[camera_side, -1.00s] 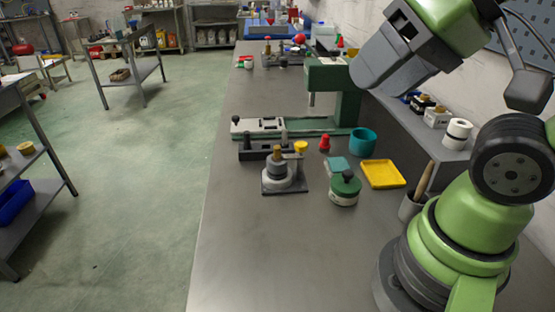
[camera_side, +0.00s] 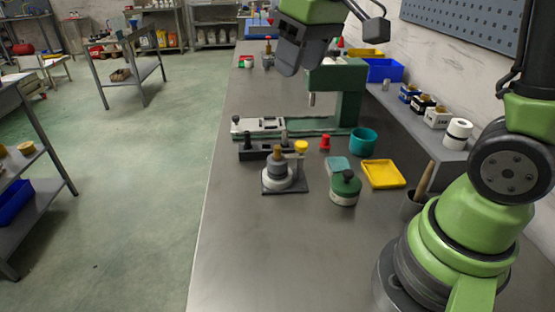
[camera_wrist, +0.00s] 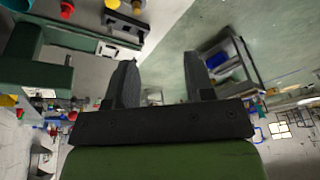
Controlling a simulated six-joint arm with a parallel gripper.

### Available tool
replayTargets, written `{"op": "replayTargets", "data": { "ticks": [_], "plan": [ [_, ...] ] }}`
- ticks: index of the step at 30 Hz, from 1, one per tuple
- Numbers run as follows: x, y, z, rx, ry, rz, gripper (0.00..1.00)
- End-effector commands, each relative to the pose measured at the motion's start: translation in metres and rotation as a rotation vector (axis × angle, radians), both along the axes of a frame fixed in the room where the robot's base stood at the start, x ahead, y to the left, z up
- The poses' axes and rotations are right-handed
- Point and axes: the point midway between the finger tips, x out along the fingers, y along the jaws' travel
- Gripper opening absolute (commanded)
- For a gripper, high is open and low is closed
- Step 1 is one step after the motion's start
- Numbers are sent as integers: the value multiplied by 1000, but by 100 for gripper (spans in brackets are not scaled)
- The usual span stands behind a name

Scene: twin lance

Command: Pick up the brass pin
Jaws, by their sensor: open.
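A small brass-coloured pin (camera_side: 278,152) stands upright on top of a round grey fixture (camera_side: 280,177) on a dark base plate, near the middle of the bench in the side view. I take it for the brass pin; I cannot make it out in the wrist view. My gripper (camera_side: 287,70) is high above the bench at the top of the side view, well above and beyond the pin. In the wrist view my gripper (camera_wrist: 160,75) shows two dark fingers apart with nothing between them.
A green press (camera_side: 347,95) stands behind the fixture. A black block (camera_side: 253,152), a yellow knob (camera_side: 301,146), a red cone (camera_side: 325,142), a teal cup (camera_side: 363,140), a green-lidded jar (camera_side: 345,188) and a yellow tray (camera_side: 383,173) surround it. The front bench surface (camera_side: 270,250) is clear.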

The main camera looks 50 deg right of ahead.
Motion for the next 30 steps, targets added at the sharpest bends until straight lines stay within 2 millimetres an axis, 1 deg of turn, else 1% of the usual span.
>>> {"op": "replayTargets", "data": {
  "ticks": [1,3,6,10,12,15,22,30],
  "plan": [
    [16,-7,-14,-16,45,26,48],
    [35,-15,-32,-37,97,72,48],
    [57,-27,-60,-62,162,133,48],
    [74,-39,-92,-80,227,193,48],
    [79,-43,-103,-84,250,213,48],
    [82,-46,-113,-88,267,230,48],
    [82,-46,-147,-88,274,236,48],
    [81,-45,-172,-88,273,235,48]
  ]
}}
